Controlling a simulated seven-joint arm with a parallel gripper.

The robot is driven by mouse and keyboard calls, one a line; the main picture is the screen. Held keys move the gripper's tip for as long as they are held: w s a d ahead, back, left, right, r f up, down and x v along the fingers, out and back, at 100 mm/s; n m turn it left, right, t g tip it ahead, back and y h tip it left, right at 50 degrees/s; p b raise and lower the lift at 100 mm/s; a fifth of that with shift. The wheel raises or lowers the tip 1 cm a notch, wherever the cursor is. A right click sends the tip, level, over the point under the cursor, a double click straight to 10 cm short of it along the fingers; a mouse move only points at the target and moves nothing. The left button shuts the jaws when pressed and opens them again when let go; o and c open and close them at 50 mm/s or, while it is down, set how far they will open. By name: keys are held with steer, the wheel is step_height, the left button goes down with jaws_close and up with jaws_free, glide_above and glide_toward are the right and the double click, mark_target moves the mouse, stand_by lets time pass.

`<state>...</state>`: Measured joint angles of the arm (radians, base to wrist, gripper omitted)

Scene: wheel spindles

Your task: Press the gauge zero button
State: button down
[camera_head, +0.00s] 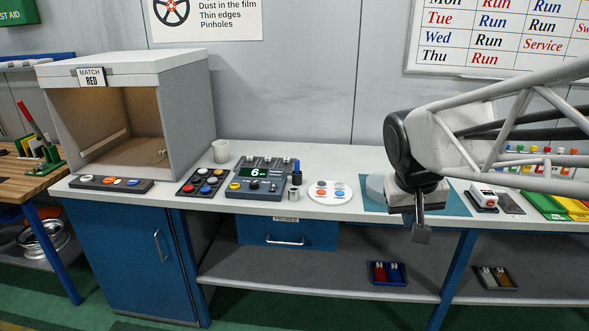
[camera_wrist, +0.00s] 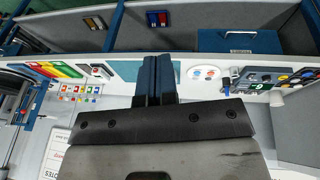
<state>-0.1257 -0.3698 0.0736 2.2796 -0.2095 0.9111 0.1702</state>
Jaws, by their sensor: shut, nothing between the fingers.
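A small pale device, likely the same gauge (camera_wrist: 101,71), shows left of my fingers in the wrist view. My gripper (camera_head: 421,234) points down, shut and empty, and appears in front of the teal mat near the bench's front edge. The shut fingers (camera_wrist: 157,68) also show in the wrist view. Nothing visibly touches the gauge.
A teal mat (camera_head: 456,204) with a pale round piece lies behind my gripper. A control box (camera_head: 262,181) reading 6, a white disc (camera_head: 330,193) and a light booth (camera_head: 130,100) stand left.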

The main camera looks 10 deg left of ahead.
steer(key=w+a+r+n+h, duration=0.1)
steer(key=w+a, duration=0.3)
steer(key=w, duration=0.4)
steer(key=w+a+r, duration=0.1)
steer(key=w+a, duration=0.3)
steer(key=w, duration=0.4)
steer(key=n+t, duration=0.4)
steer(key=t, duration=0.2)
glide_above(233, 185)
step_height(233, 185, down, 15)
steer(key=shift+r, duration=0.2)
steer(key=shift+s+f, duration=0.1)
steer(key=shift+f, duration=0.1)
steer(key=shift+f, duration=4.2)
steer(key=shift+f, duration=0.5)
